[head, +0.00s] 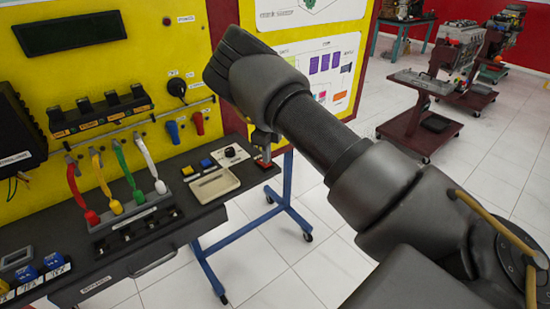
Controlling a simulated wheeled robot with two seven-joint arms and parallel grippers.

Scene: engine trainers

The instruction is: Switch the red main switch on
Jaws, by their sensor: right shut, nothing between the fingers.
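My right arm reaches in from the lower right and its wrist covers part of the panel's right side. My right gripper (263,139) is shut and empty, pointing down at the right end of the dark bench. Just below its fingertips is a small red part (264,161), which looks like the red main switch. The fingers partly hide it, and I cannot tell whether they touch it or which way it is set. My left gripper is not in view.
Beside the red part are a black knob (230,152) and a beige tray (214,185). Red, yellow, green and white levers (123,175) stand further left on the bench (180,222). The yellow panel (165,60) rises behind. Wheeled stands (420,125) are at right.

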